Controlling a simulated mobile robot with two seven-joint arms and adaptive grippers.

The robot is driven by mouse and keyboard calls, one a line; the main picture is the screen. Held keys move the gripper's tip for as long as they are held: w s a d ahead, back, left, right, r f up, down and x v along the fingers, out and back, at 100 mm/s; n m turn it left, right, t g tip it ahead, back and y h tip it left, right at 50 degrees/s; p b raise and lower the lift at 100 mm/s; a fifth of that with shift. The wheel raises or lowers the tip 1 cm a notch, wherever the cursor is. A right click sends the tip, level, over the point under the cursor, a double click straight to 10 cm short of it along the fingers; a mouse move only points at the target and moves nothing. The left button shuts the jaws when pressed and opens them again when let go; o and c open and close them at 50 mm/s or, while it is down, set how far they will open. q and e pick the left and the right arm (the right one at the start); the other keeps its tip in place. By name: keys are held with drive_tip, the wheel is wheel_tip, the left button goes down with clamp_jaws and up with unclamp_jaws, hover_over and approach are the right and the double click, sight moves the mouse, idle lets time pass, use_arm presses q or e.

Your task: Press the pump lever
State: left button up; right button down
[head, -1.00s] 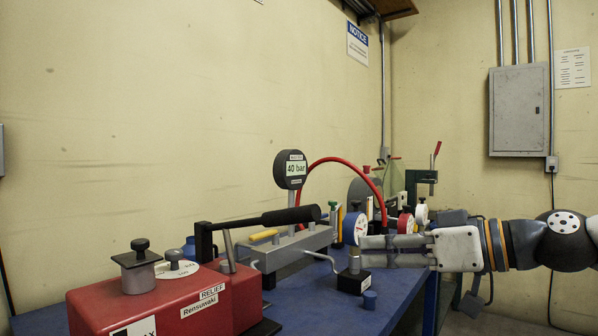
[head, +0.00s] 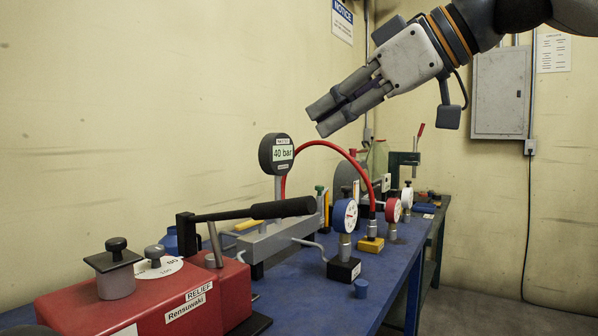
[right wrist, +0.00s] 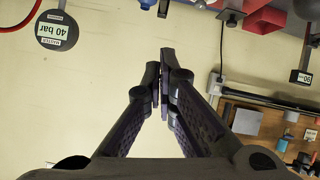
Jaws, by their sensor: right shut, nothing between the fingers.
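The pump lever (head: 255,212) has a long black grip and lies nearly level above the grey pump body (head: 285,238), its far end raised slightly at the right. It joins a black bracket beside the red Rensuwaki relief unit (head: 190,300). My right gripper (head: 318,118) is shut and empty, high above the bench, up and to the right of the lever and touching nothing. Its fingers meet in the right wrist view (right wrist: 160,72). My left gripper is not in view.
Blue, red and white dial gauges (head: 345,215) stand in a row on the blue bench (head: 385,262). A small blue cap (head: 362,289) lies near the bench's front edge. Open air surrounds the right gripper.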

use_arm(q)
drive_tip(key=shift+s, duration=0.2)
use_arm(e)
drive_tip(key=shift+d+f, duration=0.1)
drive_tip(key=shift+f, duration=0.1)
hover_over(277, 205)
wheel_tip(277, 205, down, 5)
drive_tip(key=f, duration=0.1)
drive_tip(key=d+f, duration=0.1)
drive_tip(key=shift+f, duration=0.3)
drive_tip(key=shift+d+f+b, duration=0.3)
drive_tip(key=shift+f, duration=0.15)
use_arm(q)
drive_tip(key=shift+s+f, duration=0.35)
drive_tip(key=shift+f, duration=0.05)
use_arm(e)
drive_tip(key=shift+s, duration=0.1)
